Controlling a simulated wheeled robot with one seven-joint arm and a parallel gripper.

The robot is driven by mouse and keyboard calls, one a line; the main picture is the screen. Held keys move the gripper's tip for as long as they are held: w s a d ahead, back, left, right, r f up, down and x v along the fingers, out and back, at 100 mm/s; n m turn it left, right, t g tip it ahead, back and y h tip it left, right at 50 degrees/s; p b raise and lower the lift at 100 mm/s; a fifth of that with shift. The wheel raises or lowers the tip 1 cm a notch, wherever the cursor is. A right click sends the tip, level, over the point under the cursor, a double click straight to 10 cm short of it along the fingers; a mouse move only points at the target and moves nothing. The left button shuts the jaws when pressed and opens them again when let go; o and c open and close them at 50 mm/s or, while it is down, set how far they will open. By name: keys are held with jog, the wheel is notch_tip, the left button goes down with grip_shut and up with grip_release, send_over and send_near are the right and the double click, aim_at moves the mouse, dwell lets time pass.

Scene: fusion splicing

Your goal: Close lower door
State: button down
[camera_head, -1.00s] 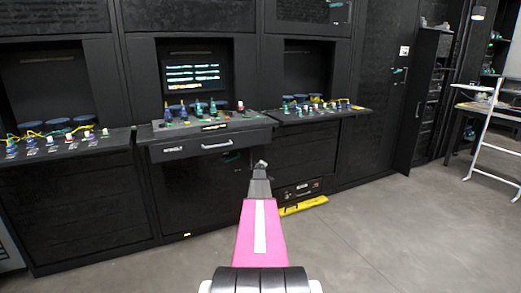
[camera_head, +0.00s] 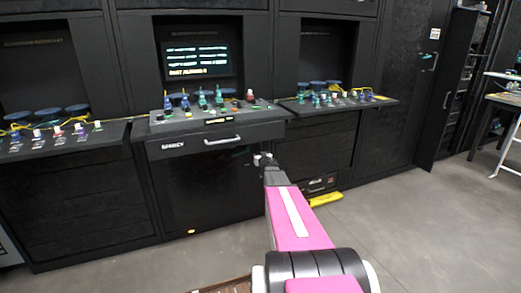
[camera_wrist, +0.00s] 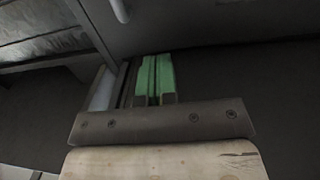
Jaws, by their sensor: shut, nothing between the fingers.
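The dark lower door (camera_head: 205,195) is below the middle console's drawer (camera_head: 215,142) in the head view. Its face is nearly black, so I cannot tell whether it stands ajar. My gripper (camera_head: 264,160) is just below the drawer's right end, by the upper right side of the door. In the wrist view my gripper (camera_wrist: 154,75) shows green fingers shut together and empty, in front of a dark surface. A pale bar like a handle (camera_wrist: 120,10) shows above them. Any contact with the door is not clear.
The console shelf (camera_head: 180,122) with several coloured connectors juts out under a lit screen (camera_head: 195,60). Side shelves (camera_head: 340,104) jut out too. A black case (camera_head: 320,184) and a yellow item (camera_head: 326,199) are low at the right. The floor (camera_head: 400,240) at the right is clear.

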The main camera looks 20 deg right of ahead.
jog(key=w, duration=1.3)
jog(key=shift+w+d, duration=0.2)
jog(key=shift+w, duration=0.05)
jog(key=w, duration=0.6)
jog(key=s, duration=1.6)
jog(key=s+a+f+g, duration=0.3)
jog(key=s+a+g, duration=0.3)
jog(key=s, duration=0.8)
jog(key=s+a+f+g, duration=0.3)
jog(key=s+a+g, duration=0.3)
jog(key=s+a, duration=0.4)
jog(key=s+a+f+g, duration=0.3)
jog(key=s+a+g, duration=0.3)
jog(key=s, duration=1.4)
jog(key=shift+s+a+y, duration=0.2)
jog(key=shift+a+y, duration=0.1)
jog(key=shift+a, duration=0.65)
